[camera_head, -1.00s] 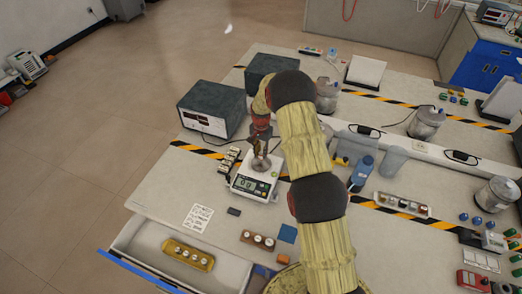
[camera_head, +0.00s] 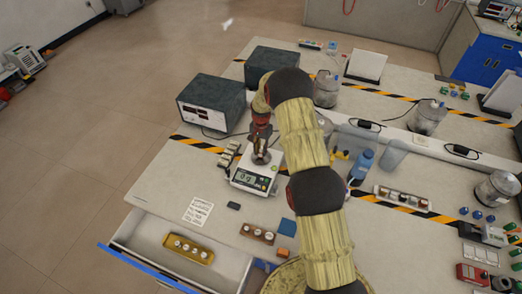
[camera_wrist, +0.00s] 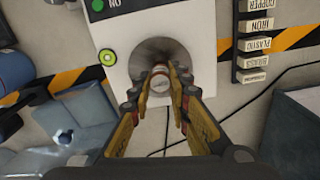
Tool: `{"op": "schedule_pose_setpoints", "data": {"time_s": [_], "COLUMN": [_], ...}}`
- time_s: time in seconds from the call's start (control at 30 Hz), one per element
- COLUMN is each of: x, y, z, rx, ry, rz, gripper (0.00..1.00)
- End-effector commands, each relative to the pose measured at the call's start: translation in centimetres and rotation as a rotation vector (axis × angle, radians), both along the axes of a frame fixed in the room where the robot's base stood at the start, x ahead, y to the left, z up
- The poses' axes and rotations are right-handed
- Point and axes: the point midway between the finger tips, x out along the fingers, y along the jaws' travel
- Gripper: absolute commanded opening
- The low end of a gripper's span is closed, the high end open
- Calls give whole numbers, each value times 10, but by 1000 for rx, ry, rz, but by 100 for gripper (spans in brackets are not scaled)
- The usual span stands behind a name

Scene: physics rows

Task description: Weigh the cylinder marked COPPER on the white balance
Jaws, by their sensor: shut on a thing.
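The white balance (camera_head: 246,187) stands on the bench with its lit display facing front; the reading is too small to be sure of. Its round metal pan (camera_wrist: 142,52) shows in the wrist view. My gripper (camera_head: 261,154) points down over the pan. In the wrist view my gripper (camera_wrist: 160,98) is shut on a small cylinder (camera_wrist: 159,82) with a pale top face and a reddish-brown rim. Its marking is not readable. The cylinder is at the pan, but I cannot tell whether it touches it.
A column of name tags (camera_wrist: 256,42), including COPPER, IRON, PLASTIC and BRASS, lies beside the balance. An open drawer (camera_head: 140,232) holds a yellow tray (camera_head: 187,247) with several cylinders. A wooden holder (camera_head: 257,234) sits in front.

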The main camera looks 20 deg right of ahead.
Motion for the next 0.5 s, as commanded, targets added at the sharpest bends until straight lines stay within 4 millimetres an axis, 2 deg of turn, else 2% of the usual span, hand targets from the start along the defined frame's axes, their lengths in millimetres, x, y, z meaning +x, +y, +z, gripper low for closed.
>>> {"op": "schedule_pose_setpoints", "data": {"time_s": [0.5], "x": [0], "y": [0], "z": [-6], "rx": [0], "ry": [-1], "rz": [0], "gripper": [0]}}
